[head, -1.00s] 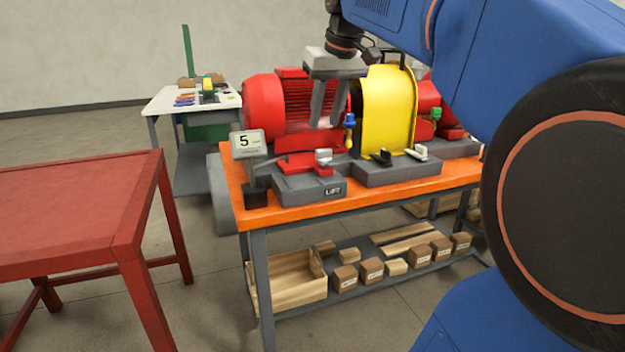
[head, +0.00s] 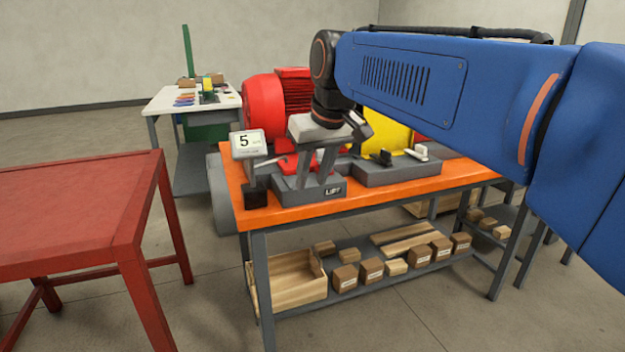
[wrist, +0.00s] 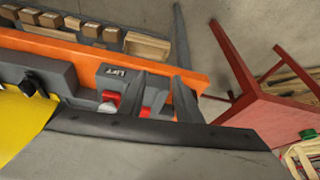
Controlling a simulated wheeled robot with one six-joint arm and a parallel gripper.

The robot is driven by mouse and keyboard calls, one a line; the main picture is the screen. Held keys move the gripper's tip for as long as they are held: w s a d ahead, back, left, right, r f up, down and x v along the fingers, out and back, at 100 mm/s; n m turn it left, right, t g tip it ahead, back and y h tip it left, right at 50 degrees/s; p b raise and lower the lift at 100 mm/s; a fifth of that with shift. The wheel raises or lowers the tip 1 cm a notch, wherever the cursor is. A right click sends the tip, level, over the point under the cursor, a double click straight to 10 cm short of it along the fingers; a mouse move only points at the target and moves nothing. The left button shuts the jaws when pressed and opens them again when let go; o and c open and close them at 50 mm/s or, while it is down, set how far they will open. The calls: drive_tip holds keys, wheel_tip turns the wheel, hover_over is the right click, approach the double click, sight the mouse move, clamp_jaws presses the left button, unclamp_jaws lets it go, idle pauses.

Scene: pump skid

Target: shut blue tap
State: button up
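The blue tap is not visible in either view now; my arm covers the part of the pump skid where it showed earlier. My gripper (head: 314,184) is open over the grey block marked LIFT (head: 334,192), its two fingers pointing down with a gap between them. In the wrist view the fingers (wrist: 158,80) stand apart near the LIFT block (wrist: 115,75). Red lever parts (wrist: 146,112) and a pale knob (wrist: 107,107) show beside and behind one finger. I cannot tell whether the fingers touch the block or lever.
The skid stands on an orange bench (head: 285,214) with a red motor (head: 262,100) and yellow guard (head: 397,131). A black knob (head: 385,157) and white lever (head: 419,153) sit right of the LIFT block. A red table (head: 75,205) is nearer left.

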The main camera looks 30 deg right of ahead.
drive_tip(key=shift+s+a+f, duration=0.15)
drive_tip(key=shift+s+f, duration=0.05)
drive_tip(key=shift+f, duration=0.15)
drive_tip(key=shift+c, duration=1.4)
drive_tip(key=w+d+r+m+g+h, duration=0.1)
drive_tip(key=w+d+r+m+h, duration=0.1)
drive_tip(key=w+d+r+m, duration=0.7)
drive_tip(key=w+d+r+m+g+h, duration=0.25)
drive_tip(key=w+d+r, duration=0.35)
drive_tip(key=d+r, duration=0.65)
drive_tip(key=shift+t+y, duration=0.45)
drive_tip(key=x, duration=0.8)
drive_tip(key=a+x, duration=0.1)
drive_tip(key=x, duration=0.4)
drive_tip(key=shift+w+f, duration=0.25)
clamp_jaws()
